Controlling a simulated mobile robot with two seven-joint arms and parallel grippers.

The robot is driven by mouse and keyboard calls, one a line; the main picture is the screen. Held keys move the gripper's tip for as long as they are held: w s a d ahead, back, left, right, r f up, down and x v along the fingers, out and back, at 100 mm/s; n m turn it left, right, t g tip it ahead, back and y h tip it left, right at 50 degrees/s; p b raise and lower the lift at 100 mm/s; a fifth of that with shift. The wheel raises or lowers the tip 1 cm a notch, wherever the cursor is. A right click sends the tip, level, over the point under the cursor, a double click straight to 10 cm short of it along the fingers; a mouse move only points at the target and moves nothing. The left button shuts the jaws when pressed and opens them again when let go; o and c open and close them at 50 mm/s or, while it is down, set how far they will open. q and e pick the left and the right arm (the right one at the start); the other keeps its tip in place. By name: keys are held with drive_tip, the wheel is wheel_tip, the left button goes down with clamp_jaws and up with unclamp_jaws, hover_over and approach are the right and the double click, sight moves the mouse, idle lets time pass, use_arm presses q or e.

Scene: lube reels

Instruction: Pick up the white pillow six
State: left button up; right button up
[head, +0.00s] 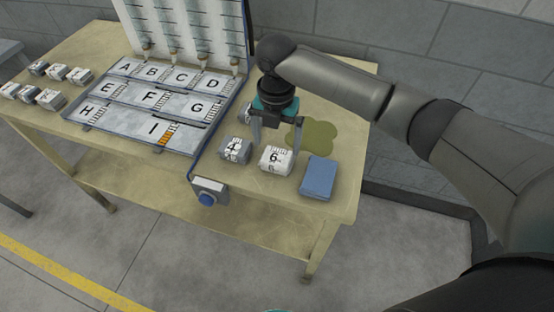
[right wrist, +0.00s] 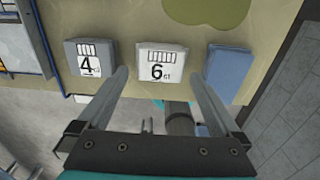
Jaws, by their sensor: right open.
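The white pillow six (head: 275,160) is a small white block marked with a black 6, lying on the table near its front edge. In the right wrist view the white pillow six (right wrist: 161,67) lies beyond my fingertips, between their lines. My right gripper (head: 277,148) is open and empty above and around the area of the pillow, its fingers pointing down. It also shows in the right wrist view (right wrist: 165,75) with its two fingers spread wide. I cannot tell whether the fingertips touch anything.
A grey block marked 4 (head: 235,149) sits left of the white pillow, and a blue block (head: 318,178) sits right of it. A lettered tray (head: 113,136) and several small blocks (head: 50,98) are farther left.

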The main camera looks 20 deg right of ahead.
sight(277, 155)
drive_tip(key=shift+s+f+b, duration=0.1)
drive_tip(key=shift+f+b, duration=0.2)
drive_tip(key=shift+f, duration=2.65)
drive_tip(key=c, duration=1)
drive_tip(key=shift+c, duration=0.2)
drive_tip(key=shift+r, duration=0.15)
